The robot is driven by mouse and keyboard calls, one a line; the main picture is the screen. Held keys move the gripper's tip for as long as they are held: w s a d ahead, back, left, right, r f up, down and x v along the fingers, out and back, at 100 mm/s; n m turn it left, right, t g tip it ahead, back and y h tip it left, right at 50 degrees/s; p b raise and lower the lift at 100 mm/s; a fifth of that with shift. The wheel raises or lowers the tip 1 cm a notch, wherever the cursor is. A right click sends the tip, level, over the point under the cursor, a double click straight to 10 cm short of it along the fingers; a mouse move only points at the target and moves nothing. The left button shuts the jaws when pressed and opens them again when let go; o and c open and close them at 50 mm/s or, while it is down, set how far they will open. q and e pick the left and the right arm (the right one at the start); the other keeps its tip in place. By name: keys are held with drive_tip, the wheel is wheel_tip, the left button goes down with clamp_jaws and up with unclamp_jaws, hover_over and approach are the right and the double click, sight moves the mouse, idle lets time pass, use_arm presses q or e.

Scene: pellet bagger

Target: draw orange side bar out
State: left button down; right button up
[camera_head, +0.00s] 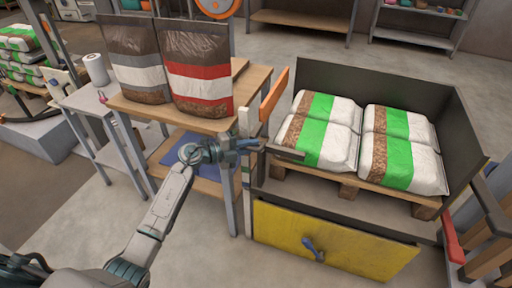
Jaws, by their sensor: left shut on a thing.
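The orange side bar (273,95) slants along the left side of a dark-walled bin, its lower end just above my left gripper. My left gripper (250,146) is at the bin's front left corner, beside a pale post. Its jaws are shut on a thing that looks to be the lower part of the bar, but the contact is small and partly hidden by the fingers. My right gripper is out of view.
The bin (462,125) holds several white and green bags (318,130) on a wooden pallet (345,189). A yellow front panel (330,243) with a blue handle is below. Left of it, a wooden table (244,98) carries two filled bags. A red bar (451,240) is at right.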

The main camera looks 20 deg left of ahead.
use_arm(q)
drive_tip(key=shift+f, duration=0.1)
drive_tip(key=c, duration=1.4)
unclamp_jaws()
drive_tip(key=shift+s+a, duration=0.3)
drive_tip(key=shift+a, duration=0.1)
drive_tip(key=v, duration=0.9)
drive_tip(key=shift+s+a, duration=0.25)
drive_tip(key=shift+s, duration=0.05)
